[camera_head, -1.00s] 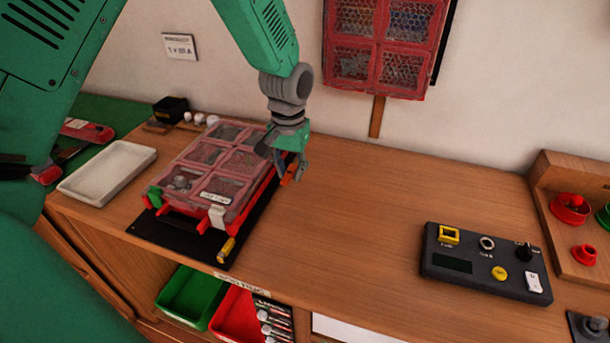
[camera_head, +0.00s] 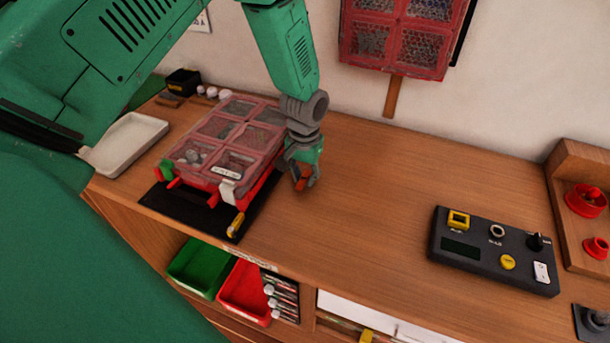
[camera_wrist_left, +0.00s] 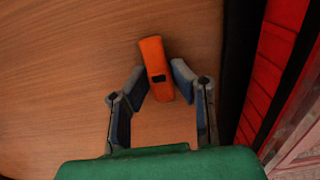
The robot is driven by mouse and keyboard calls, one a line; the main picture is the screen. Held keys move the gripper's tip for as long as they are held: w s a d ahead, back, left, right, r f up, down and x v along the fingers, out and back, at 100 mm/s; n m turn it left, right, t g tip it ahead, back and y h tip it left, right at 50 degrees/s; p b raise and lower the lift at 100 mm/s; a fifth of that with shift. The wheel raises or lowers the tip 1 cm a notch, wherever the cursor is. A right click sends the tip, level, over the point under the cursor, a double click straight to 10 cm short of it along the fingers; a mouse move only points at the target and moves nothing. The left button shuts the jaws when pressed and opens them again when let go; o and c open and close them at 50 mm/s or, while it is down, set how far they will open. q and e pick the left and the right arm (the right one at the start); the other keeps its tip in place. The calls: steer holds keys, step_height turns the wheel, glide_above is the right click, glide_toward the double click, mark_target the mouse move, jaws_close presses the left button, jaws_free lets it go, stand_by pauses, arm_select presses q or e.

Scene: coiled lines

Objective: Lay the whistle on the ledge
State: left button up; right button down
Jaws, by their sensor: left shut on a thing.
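The whistle (camera_wrist_left: 157,68) is a small orange block with a dark slot. My left gripper (camera_wrist_left: 160,84) is shut on it, with a finger on each side. In the head view my left gripper (camera_head: 303,180) points down just right of the red case, and the orange whistle (camera_head: 302,184) shows partly between its fingers. It appears to be over the wooden counter (camera_head: 350,210); the gap below it is hard to judge. I cannot tell which surface is the ledge. My right gripper is not in view.
The red clear-lidded case (camera_head: 235,135) on a black mat (camera_head: 195,212) is close left of the gripper. A dark control box (camera_head: 470,265) stands at the right. A white tray (camera_head: 130,145) lies at the left. The middle of the counter is clear.

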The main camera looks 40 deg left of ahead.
arm_select(q)
steer(key=o, duration=0.8)
